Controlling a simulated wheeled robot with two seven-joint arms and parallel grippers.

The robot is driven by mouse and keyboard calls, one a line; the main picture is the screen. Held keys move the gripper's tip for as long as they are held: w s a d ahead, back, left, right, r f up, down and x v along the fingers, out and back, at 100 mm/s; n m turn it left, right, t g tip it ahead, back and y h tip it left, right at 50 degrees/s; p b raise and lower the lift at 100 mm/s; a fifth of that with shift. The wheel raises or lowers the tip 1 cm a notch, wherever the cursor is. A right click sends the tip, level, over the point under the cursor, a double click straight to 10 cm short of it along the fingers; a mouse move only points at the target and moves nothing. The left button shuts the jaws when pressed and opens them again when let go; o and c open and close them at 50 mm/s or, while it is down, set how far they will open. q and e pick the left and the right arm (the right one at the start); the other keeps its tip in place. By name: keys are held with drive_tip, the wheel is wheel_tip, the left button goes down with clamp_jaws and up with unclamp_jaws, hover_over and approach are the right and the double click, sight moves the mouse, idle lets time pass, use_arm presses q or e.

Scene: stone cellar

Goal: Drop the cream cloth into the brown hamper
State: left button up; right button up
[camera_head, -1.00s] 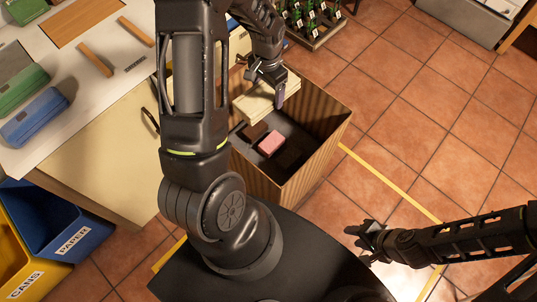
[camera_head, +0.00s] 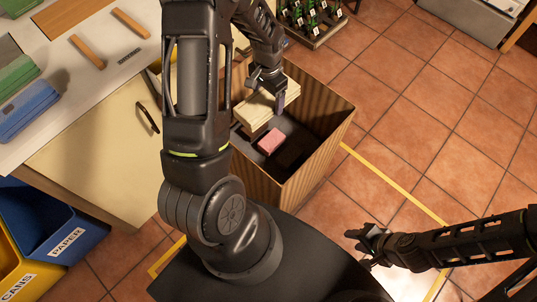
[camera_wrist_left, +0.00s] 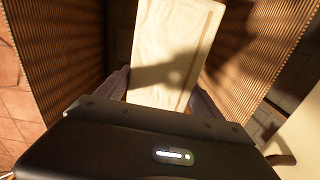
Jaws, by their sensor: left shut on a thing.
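The cream cloth (camera_head: 264,109) is a folded, flat pad. My left gripper (camera_head: 266,88) is shut on it and holds it over the open top of the brown hamper (camera_head: 322,148), near its back left part. The hamper is tall with ribbed brown walls and a dark inside. In the left wrist view, the cloth (camera_wrist_left: 177,40) lies between the fingers of my left gripper (camera_wrist_left: 163,92), with ribbed hamper walls (camera_wrist_left: 262,55) on both sides. My arm hides the hamper's left side in the head view. My right gripper (camera_head: 366,238) is low at the right, away from the hamper; its jaws are unclear.
A pink folded thing (camera_head: 270,141) lies inside the hamper. A worktop (camera_head: 85,75) at the left bears green (camera_head: 20,83) and blue (camera_head: 28,110) folded stacks. Blue (camera_head: 65,215) and yellow bins stand below it. A crate of bottles (camera_head: 310,20) stands behind.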

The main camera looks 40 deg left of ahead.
use_arm(q)
drive_tip(key=o, duration=1.7)
drive_tip(key=shift+o, duration=0.2)
drive_tip(key=shift+r, duration=0.1)
wheel_tip(320, 180, up, 8)
drive_tip(key=shift+f, duration=0.1)
drive_tip(key=shift+p, duration=0.3)
